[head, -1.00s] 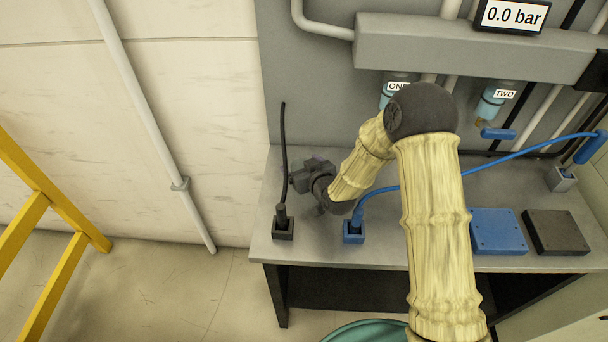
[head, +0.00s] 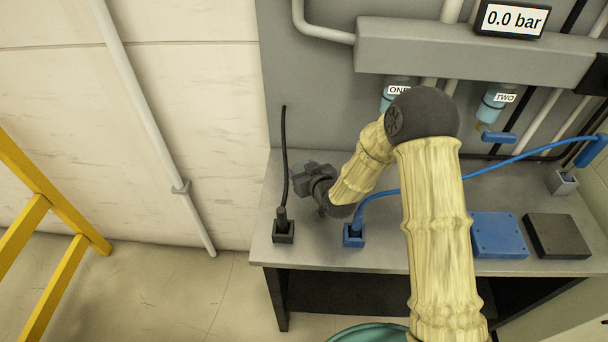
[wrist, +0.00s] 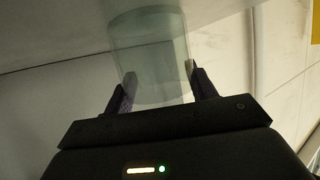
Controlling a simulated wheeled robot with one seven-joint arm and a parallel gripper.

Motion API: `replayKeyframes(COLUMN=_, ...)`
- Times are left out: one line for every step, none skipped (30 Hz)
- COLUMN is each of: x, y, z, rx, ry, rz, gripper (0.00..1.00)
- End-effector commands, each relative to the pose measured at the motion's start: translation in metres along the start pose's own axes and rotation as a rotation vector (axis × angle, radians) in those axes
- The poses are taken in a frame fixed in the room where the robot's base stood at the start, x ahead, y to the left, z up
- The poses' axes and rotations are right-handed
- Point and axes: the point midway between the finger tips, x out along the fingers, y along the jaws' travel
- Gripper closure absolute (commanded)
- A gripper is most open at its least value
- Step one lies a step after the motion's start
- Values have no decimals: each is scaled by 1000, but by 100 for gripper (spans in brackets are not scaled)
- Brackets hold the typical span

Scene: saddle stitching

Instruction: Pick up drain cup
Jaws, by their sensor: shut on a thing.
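The drain cup (wrist: 152,62) is a clear, faintly greenish cylinder in the wrist view, held between the two dark fingers of my gripper (wrist: 160,88). The fingers touch it on its left and right sides. In the head view my gripper (head: 308,178) is over the back left part of the bench, beside the black cable. The cup cannot be made out there; my wrist and arm block much of that spot.
The grey bench (head: 310,255) carries a black socket (head: 283,232), a blue socket (head: 353,236), a blue box (head: 498,235) and a dark box (head: 556,236). Units labelled ONE (head: 394,95) and TWO (head: 494,105) hang under the grey manifold (head: 460,52). A blue cable crosses behind my arm.

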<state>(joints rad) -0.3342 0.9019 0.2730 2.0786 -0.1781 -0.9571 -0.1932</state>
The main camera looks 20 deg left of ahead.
Motion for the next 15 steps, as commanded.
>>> replayKeyframes(x=0, y=0, z=-2, rx=0, ry=2, rz=0, gripper=67)
replayKeyframes(x=-1, y=0, z=-3, rx=0, ry=2, rz=0, gripper=67)
replayKeyframes(x=-2, y=0, z=-5, rx=0, ry=3, rz=0, gripper=67)
replayKeyframes(x=-2, y=0, z=-7, rx=0, ry=3, rz=0, gripper=67)
replayKeyframes(x=-3, y=0, z=-10, rx=0, ry=3, rz=0, gripper=67)
replayKeyframes(x=-5, y=0, z=-14, rx=0, ry=3, rz=0, gripper=67)
replayKeyframes(x=-6, y=0, z=-17, rx=-1, ry=4, rz=0, gripper=67)
replayKeyframes(x=-8, y=0, z=-21, rx=-1, ry=4, rz=0, gripper=67)
replayKeyframes(x=-11, y=0, z=-26, rx=-1, ry=4, rz=0, gripper=67)
replayKeyframes(x=-12, y=0, z=-31, rx=-1, ry=4, rz=1, gripper=67)
replayKeyframes(x=-14, y=0, z=-36, rx=-2, ry=6, rz=1, gripper=67)
replayKeyframes(x=-17, y=0, z=-42, rx=-2, ry=5, rz=1, gripper=67)
replayKeyframes(x=-19, y=0, z=-48, rx=-3, ry=6, rz=1, gripper=67)
replayKeyframes(x=-21, y=0, z=-52, rx=-2, ry=6, rz=1, gripper=67)
replayKeyframes(x=-24, y=0, z=-60, rx=-2, ry=6, rz=1, gripper=67)
